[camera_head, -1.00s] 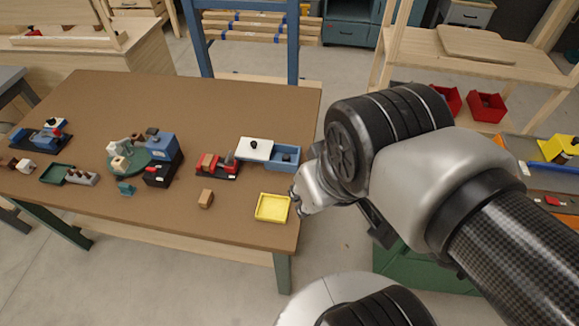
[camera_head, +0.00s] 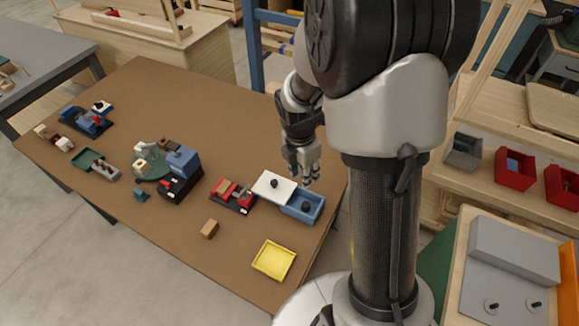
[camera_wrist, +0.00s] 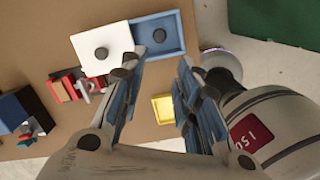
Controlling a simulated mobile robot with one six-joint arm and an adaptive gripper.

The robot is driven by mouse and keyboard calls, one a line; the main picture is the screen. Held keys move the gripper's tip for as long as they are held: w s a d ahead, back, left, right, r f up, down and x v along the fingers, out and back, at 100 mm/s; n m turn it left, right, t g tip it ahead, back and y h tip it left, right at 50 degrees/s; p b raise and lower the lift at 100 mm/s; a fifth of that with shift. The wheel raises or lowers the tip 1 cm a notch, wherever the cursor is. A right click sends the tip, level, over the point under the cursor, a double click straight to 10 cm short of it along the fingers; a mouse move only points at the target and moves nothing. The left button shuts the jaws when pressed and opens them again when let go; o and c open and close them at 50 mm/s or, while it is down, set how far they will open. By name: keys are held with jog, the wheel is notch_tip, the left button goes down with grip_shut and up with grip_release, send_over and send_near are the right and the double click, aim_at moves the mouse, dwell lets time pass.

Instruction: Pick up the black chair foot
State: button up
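A white lid (camera_head: 264,190) covers or adjoins the box's left side and carries a black knob (camera_head: 274,184). My gripper (camera_head: 310,178) is above the table, just behind the box in the head view.
A red-and-black fixture (camera_head: 232,196) stands left of the lid. A yellow tray (camera_head: 273,260) and a brown block (camera_head: 209,229) lie nearer the front. Several other fixtures stand further left. The brown tabletop (camera_head: 150,90) is clear at the back.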

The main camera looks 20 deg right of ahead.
jog(key=b, duration=0.5)
send_over(306, 204)
jog(key=shift+n, duration=0.4)
notch_tip(306, 204, down, 13)
jog(key=shift+s+a+f, duration=0.1)
jog(key=shift+a, duration=0.05)
notch_tip(306, 204, down, 5)
jog(key=b, duration=0.2)
jog(key=shift+f+b, duration=0.15)
jog(key=shift+b, duration=0.2)
jog(key=shift+c, duration=0.5)
jog(key=c, duration=0.4)
jog(key=shift+o, duration=0.2)
jog(key=shift+r, duration=0.2)
